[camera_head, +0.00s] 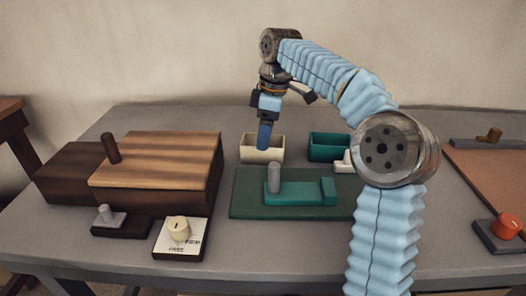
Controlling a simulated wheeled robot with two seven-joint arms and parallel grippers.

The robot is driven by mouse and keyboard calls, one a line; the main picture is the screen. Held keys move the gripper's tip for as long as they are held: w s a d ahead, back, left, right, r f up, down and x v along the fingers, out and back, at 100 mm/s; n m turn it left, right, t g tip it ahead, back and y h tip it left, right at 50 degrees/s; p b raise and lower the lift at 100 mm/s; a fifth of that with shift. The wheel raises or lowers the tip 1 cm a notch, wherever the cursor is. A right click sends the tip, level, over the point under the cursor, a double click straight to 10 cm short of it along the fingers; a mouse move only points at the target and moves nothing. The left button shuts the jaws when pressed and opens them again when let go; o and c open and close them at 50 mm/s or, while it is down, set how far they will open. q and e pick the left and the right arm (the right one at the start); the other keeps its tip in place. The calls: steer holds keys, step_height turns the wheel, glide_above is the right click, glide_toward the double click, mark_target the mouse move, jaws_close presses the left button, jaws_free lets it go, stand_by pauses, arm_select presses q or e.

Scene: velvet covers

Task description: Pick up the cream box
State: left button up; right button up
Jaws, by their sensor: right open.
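The cream box (253,155) is a small open-topped box on the grey table, behind the green board. My left gripper is not in view.
A teal box (325,150) stands right of the cream box, partly behind my right arm. A green board (245,205) with a teal block and grey peg lies in front. A wooden box (150,165) stands left. Small knobbed blocks sit near the front edge.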

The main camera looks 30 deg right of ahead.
mark_target(250, 155)
steer(key=f, duration=0.5)
steer(key=shift+w+a+f+b, duration=0.15)
steer(key=shift+w+a+b, duration=0.15)
steer(key=shift+a+b, duration=0.05)
steer(key=shift+c, duration=0.3)
steer(key=c, duration=0.7)
